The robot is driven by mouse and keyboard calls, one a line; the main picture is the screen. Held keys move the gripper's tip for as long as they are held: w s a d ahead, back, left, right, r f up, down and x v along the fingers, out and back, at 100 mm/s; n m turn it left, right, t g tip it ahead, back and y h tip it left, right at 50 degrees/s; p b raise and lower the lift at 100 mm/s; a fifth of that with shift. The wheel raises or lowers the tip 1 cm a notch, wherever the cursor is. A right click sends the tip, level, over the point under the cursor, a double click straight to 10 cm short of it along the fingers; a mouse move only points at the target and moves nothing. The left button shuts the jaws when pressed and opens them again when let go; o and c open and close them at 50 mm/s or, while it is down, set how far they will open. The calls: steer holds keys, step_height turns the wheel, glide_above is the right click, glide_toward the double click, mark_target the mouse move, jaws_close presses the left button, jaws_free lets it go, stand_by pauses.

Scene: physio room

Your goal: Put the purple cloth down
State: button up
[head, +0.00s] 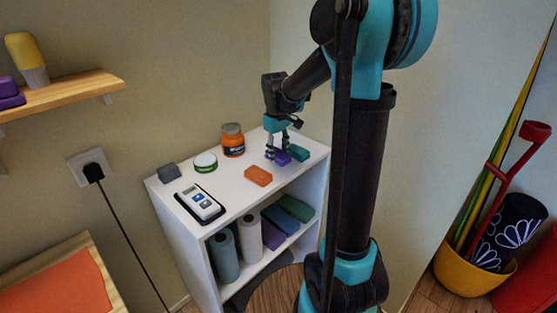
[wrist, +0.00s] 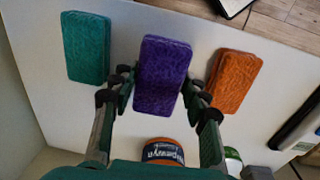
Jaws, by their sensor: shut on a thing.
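The purple cloth (wrist: 160,68) is a folded, textured block between the fingers of my gripper (wrist: 161,88) in the wrist view. The fingers are shut on its two long sides. In the head view my gripper (head: 277,154) is low over the right part of the white shelf top (head: 225,197), with the purple cloth (head: 282,158) at its fingertips. I cannot tell whether the cloth touches the shelf top. A green cloth (wrist: 86,47) lies on one side of it and an orange cloth (wrist: 233,80) on the other, both apart from it.
Rolls and folded items fill the compartment below.

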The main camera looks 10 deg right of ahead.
mark_target(277, 154)
steer(key=shift+f, duration=1.4)
steer(key=shift+f, duration=0.1)
steer(key=o, duration=1.2)
steer(key=r, duration=1.2)
steer(key=shift+s+a, duration=0.2)
steer(key=shift+a, duration=0.05)
steer(key=s+d+f+m+t, duration=0.1)
steer(key=s+f+m, duration=0.1)
steer(key=s+f, duration=0.4)
steer(key=s+d+f+m+t, duration=0.1)
steer(key=s+d+f+m, duration=0.1)
steer(key=s+f, duration=0.4)
steer(key=s+d+f+m+t, duration=0.1)
steer(key=s+f+m, duration=0.2)
steer(key=s+f, duration=0.3)
steer(key=shift+s+d+f+t, duration=0.15)
steer(key=shift+s+t, duration=0.05)
steer(key=shift+s, duration=0.65)
steer(key=shift+s+d+f+t, duration=0.1)
steer(key=shift+s+d+t, duration=0.1)
steer(key=shift+s, duration=0.65)
